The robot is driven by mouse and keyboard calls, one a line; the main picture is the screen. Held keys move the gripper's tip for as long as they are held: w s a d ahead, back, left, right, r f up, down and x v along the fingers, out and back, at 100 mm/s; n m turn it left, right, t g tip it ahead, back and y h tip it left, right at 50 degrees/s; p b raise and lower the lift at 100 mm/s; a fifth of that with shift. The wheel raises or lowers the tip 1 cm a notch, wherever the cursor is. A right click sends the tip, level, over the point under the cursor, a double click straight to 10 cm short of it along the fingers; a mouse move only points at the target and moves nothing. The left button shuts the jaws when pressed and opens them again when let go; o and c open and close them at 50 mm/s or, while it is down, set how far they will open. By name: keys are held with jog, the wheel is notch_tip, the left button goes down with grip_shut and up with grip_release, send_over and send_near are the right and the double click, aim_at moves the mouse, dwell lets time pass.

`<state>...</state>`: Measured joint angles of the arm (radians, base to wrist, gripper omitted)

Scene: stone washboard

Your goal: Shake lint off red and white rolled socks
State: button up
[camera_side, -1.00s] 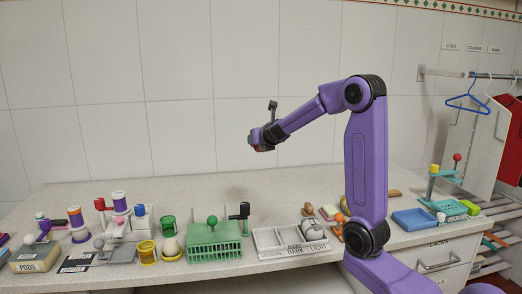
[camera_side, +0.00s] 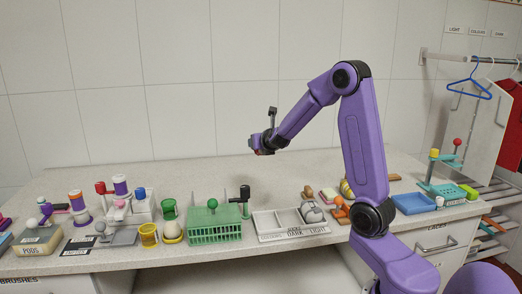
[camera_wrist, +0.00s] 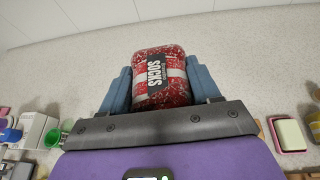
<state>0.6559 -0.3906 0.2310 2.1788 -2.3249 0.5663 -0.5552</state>
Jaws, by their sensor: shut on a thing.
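My gripper (camera_wrist: 160,88) is shut on the red and white rolled socks (camera_wrist: 172,97) in the wrist view. The roll has a dark band reading "SOCKS" and is speckled with white bits. A blue-grey finger presses each side of it. In the side view my gripper (camera_side: 258,144) is held in the air above the worktop, in front of the tiled wall. The socks are barely visible there, with only a small reddish patch under the gripper.
The worktop (camera_side: 290,178) behind and below my gripper is bare. Along its front edge stand a green basket (camera_side: 214,230), a white divided tray (camera_side: 270,224) holding a grey-white roll, and a blue tray (camera_side: 412,203). Spools and cups crowd the left. A blue hanger (camera_side: 468,88) hangs right.

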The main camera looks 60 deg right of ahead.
aim_at(261, 152)
notch_tip(261, 152, up, 7)
notch_tip(261, 152, down, 11)
jog(key=shift+r, duration=0.1)
notch_tip(261, 152, up, 11)
jog(key=shift+f, duration=0.1)
notch_tip(261, 152, down, 11)
dwell(0.8)
dwell(0.4)
